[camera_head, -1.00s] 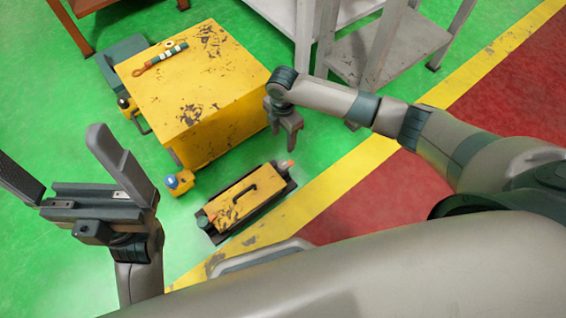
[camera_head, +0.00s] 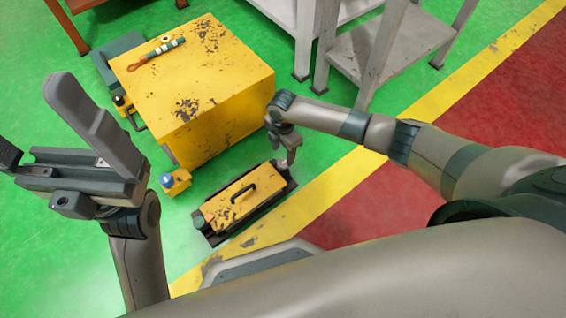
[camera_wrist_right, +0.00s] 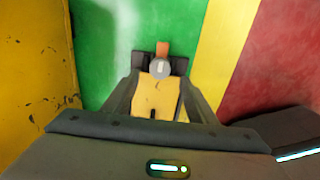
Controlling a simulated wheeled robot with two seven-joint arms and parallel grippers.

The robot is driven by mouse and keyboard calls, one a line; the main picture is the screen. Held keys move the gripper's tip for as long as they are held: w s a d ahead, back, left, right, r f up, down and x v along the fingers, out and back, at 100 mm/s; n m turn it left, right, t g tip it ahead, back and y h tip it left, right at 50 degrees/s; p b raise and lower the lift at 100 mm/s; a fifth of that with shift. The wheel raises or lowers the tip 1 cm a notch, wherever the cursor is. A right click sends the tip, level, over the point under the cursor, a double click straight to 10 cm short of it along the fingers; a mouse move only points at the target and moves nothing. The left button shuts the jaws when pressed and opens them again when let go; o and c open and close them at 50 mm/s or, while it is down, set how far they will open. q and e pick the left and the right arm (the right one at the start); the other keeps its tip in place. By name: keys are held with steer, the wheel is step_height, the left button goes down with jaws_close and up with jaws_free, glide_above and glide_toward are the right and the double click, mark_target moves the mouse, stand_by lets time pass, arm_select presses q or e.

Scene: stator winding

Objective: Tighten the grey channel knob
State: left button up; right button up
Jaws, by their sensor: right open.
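A low device with a yellow cover (camera_head: 226,208) and black handle lies on the floor. In the right wrist view, a round grey knob (camera_wrist_right: 160,69) sits at one end, beside an orange tip (camera_wrist_right: 162,48). I take it as the channel knob. My right gripper (camera_head: 284,148) is above the device's far right end and hides the knob in the head view. In the wrist view the gripper (camera_wrist_right: 160,84) is open, its fingers on either side of the yellow cover; contact cannot be told. My left gripper (camera_head: 32,115) is open and empty at the left.
A small yellow box with a blue button (camera_head: 175,180) is on the floor left of the device. Grey shelving (camera_head: 385,45) stands at the back right.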

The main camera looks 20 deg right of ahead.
mark_target(283, 163)
step_height(283, 163, down, 6)
steer(key=shift+f+b, duration=0.1)
steer(key=shift+b, duration=1.05)
steer(key=c, duration=1)
